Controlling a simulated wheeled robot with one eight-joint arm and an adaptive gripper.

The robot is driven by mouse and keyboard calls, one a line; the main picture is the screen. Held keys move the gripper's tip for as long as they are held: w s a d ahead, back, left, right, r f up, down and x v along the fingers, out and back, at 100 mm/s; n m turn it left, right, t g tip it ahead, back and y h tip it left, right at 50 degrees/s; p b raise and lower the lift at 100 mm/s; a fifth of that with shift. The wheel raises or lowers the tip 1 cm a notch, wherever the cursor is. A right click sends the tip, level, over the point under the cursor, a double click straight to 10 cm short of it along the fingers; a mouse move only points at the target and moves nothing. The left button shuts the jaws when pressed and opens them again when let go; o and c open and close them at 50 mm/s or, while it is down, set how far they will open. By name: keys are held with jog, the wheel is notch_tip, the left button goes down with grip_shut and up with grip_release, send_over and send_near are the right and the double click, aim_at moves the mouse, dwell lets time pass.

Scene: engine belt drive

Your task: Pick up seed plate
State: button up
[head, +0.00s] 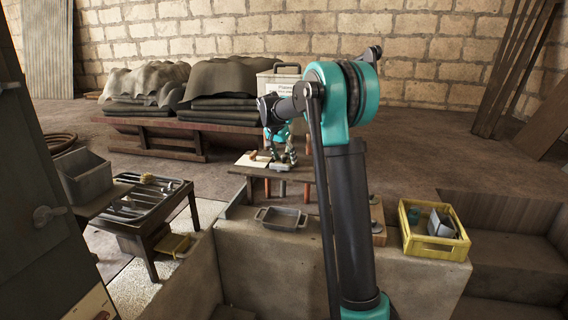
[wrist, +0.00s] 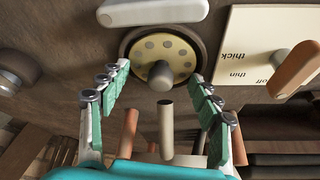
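The seed plate looks to be the cream disc with a ring of grey holes (wrist: 178,48) in the wrist view. It sits in a dark round rim with a grey knob (wrist: 160,76) standing at its middle. My gripper (wrist: 159,72) is open, with one green-padded finger on each side of the disc and nothing held between them. Whether the fingertips touch the rim, I cannot tell. In the head view my gripper (head: 281,152) is over the small wooden table, and the disc cannot be made out there.
A cream panel marked thick, thin and off (wrist: 250,45) with a wooden lever (wrist: 297,76) lies right of the disc. A pale bar (wrist: 152,11) is just beyond it. In the head view, a grey tray (head: 281,218) and a yellow crate (head: 434,246) stand nearer.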

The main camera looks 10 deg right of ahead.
jog(key=shift+s, duration=0.1)
grip_shut()
dwell(0.4)
